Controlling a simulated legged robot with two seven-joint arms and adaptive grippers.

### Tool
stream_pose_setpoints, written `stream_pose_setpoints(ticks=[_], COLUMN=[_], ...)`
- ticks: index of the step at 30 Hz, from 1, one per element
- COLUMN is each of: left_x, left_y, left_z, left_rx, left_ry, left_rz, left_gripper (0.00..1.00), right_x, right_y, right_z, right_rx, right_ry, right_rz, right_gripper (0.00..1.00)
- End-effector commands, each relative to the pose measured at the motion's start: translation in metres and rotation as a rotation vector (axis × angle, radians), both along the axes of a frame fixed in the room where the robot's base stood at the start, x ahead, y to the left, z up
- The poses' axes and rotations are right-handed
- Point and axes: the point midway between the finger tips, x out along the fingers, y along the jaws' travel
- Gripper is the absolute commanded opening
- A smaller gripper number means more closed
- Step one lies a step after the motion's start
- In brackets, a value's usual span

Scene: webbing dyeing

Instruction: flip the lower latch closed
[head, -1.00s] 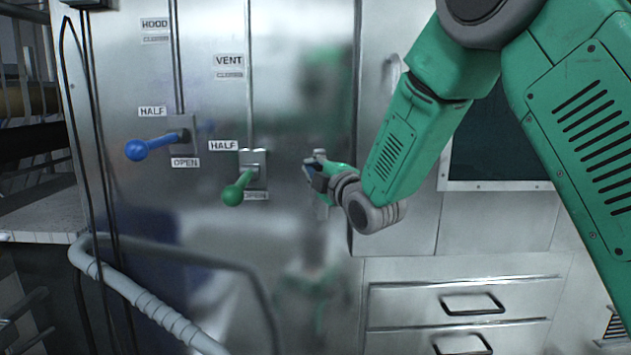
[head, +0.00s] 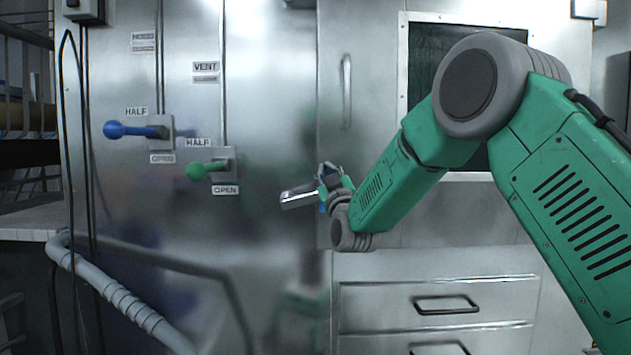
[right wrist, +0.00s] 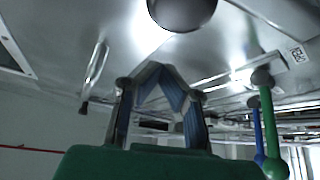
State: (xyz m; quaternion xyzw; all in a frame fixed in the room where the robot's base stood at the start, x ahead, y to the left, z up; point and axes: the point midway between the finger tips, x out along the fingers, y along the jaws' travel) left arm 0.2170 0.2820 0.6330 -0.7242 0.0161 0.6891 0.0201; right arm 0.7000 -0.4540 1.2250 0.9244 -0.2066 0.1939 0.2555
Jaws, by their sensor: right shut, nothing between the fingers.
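My right gripper (head: 327,176) is in front of the steel cabinet, right of the levers, shut and empty. In the right wrist view its fingers (right wrist: 162,74) meet in a peak. A silver bar-like piece (head: 298,196) sticks out to the left beside the gripper; it may be the lower latch, but I cannot tell for sure, nor whether they touch. A dark rounded piece (right wrist: 183,10) is cut off at the top of the right wrist view. My left gripper is not in view.
A blue lever (head: 128,130) and a green lever (head: 204,170) stick out from the steel front, by HALF and OPEN labels. A vertical door handle (head: 346,92) is above the gripper. Drawers (head: 440,290) are below. A grey pipe (head: 110,290) runs at the lower left.

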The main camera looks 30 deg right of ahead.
Motion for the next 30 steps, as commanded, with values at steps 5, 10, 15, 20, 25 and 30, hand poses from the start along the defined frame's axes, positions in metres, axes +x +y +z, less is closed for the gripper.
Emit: stream_pose_setpoints(ticks=[5, 10, 15, 20, 25, 30], left_x=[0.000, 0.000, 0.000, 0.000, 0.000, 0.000], left_y=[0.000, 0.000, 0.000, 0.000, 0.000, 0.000], left_z=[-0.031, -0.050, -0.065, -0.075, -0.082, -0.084], left_rx=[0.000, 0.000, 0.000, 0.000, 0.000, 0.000], left_ry=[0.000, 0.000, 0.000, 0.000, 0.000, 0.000], left_rz=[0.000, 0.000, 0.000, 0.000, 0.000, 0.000], left_gripper=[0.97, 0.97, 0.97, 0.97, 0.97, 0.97], right_x=[-0.009, -0.014, -0.018, -0.020, -0.021, -0.021], right_y=[-0.013, -0.021, -0.026, -0.030, -0.031, -0.032], right_z=[-0.024, -0.041, -0.057, -0.069, -0.076, -0.081], right_rx=[0.143, 0.272, 0.383, 0.462, 0.517, 0.547], right_ry=[-0.088, -0.168, -0.236, -0.283, -0.319, -0.333], right_rz=[0.000, 0.000, 0.000, 0.000, 0.000, -0.001], right_gripper=[0.00, 0.00, 0.00, 0.00, 0.00, 0.00])
